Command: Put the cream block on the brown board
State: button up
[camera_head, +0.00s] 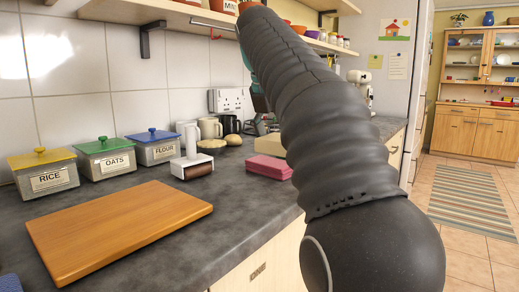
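The brown board (120,228) lies flat on the dark countertop at the front left, and its top is bare. A cream block (267,145) sits on the counter to the right of the board and further back, behind a pink block (269,167). My arm crosses in front of the cream block and hides its right part. My gripper cannot be made out; the arm hides that area, and only a small dark teal part shows beside the arm above the cream block.
Canisters marked RICE (44,173), OATS (106,158) and FLOUR (154,147) stand behind the board. A white and brown item (192,167), mugs (209,128) and small round items stand between the canisters and the blocks. A shelf overhangs the back.

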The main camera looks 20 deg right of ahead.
jog(key=shift+d+r, duration=0.5)
jog(key=shift+d, duration=0.3)
jog(key=shift+d+r, duration=0.45)
jog(key=shift+d, duration=0.3)
